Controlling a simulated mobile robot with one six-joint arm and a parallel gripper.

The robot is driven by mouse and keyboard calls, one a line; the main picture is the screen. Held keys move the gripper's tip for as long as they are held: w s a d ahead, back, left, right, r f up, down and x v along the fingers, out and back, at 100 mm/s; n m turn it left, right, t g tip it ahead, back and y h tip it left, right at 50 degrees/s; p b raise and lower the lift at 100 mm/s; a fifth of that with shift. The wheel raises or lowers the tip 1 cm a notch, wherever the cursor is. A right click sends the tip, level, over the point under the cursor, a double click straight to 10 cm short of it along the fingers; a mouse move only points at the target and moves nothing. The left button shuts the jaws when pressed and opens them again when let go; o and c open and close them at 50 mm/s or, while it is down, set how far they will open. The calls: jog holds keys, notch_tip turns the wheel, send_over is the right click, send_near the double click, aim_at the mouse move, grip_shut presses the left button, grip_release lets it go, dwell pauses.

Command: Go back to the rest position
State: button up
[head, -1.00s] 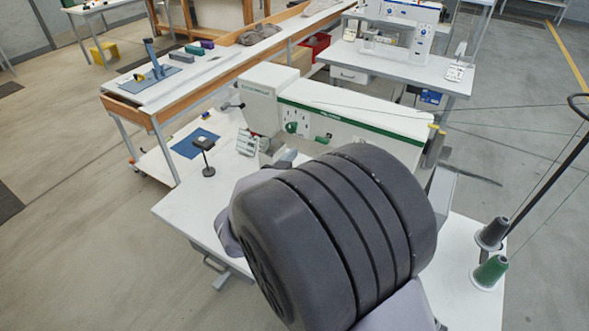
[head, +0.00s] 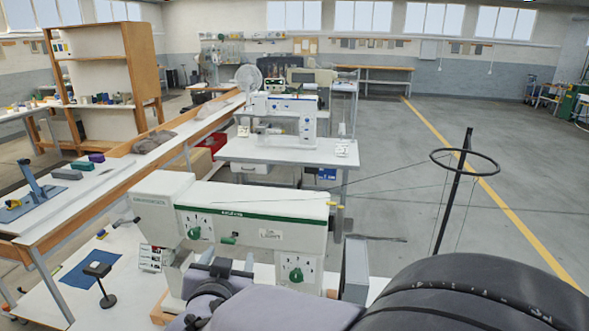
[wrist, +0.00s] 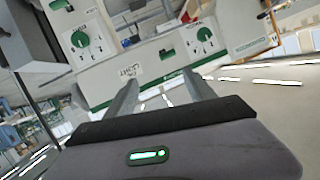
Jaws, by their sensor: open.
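My gripper (wrist: 160,88) shows in the wrist view with its two grey fingers well apart. Nothing is between them. They point towards the white and green sewing machine (wrist: 125,68), which looks tilted in that view. In the head view the same machine (head: 255,212) stands on a white table, and my grey arm lies in front of it at the bottom. The fingertips cannot be made out clearly in the head view. I cannot tell how far they are from the machine.
A thread stand with a black ring (head: 465,160) rises at the right, with threads running to the machine. A black lamp-like stand (head: 102,280) and blue mat (head: 90,273) are at left. A long wooden-edged bench (head: 110,185) lies behind. Open floor (head: 420,200) is at right.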

jog(key=s+d+m+g+y+b, duration=0.1)
jog(key=s+d+g+y+b, duration=0.25)
jog(key=d, duration=0.95)
jog(key=s+d+f+m+g+h+b, duration=0.1)
jog(key=s+d+f+g+b, duration=0.1)
jog(key=s+d+f, duration=0.2)
jog(key=s+d+f+m+g+h+b, duration=0.1)
jog(key=s+d+f, duration=0.4)
jog(key=s+d, duration=0.6)
jog(key=s+g+h+b, duration=0.1)
jog(key=s+g, duration=0.1)
jog(key=s, duration=0.2)
jog(key=shift+s+d+f+m, duration=0.15)
jog(key=shift+d+m, duration=0.1)
jog(key=shift+m, duration=0.15)
jog(key=shift+h, duration=0.25)
